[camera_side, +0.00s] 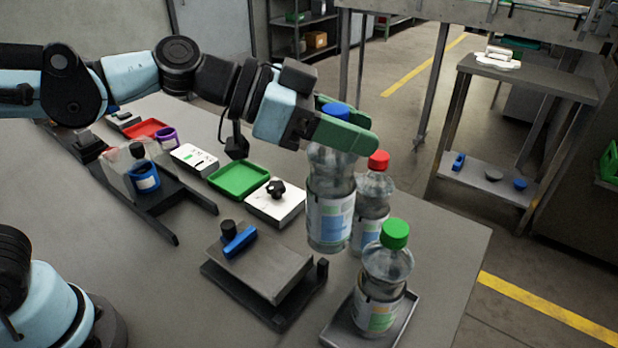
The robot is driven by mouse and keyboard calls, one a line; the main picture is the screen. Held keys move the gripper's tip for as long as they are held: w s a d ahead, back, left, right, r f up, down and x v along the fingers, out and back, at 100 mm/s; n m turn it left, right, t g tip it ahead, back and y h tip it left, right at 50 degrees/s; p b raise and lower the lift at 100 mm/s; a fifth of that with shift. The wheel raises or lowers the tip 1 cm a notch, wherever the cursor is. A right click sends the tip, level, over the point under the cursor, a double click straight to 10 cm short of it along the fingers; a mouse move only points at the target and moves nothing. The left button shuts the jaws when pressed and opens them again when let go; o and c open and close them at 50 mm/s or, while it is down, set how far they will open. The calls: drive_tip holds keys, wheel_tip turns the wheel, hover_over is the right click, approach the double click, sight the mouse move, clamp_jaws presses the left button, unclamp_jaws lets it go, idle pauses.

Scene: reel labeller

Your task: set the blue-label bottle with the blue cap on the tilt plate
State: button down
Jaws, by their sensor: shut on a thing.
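My gripper (343,130) has green fingers shut around the neck of a clear bottle (330,205). That bottle has a blue cap (336,110), which shows just above the fingers, and a white label with blue and some green. It hangs about upright. Its base is right of and behind the tilt plate; its height above the table is hard to tell. The tilt plate (262,268) is a grey slab on a dark base, with a blue-handled clamp (239,241) at its back left corner. Nothing stands on the plate.
A red-capped bottle (373,210) stands close behind the held one. A green-capped bottle (387,265) stands on a grey tray (405,318) right of the plate. A white box with a black knob (276,204), a green tray (238,180) and a dark fixture (165,195) lie farther left.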

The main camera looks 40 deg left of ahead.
wheel_tip(320, 180, up, 2)
hover_over(309, 185)
drive_tip(key=s+a, duration=0.2)
drive_tip(key=a, duration=0.1)
drive_tip(key=shift+m, duration=0.3)
drive_tip(key=shift+s+a+f, duration=0.1)
drive_tip(key=shift+f, duration=1.9)
drive_tip(key=shift+s+a+f, duration=0.1)
drive_tip(key=shift+f, duration=2)
drive_tip(key=c, duration=0.7)
unclamp_jaws()
drive_tip(key=shift+v, duration=3.8)
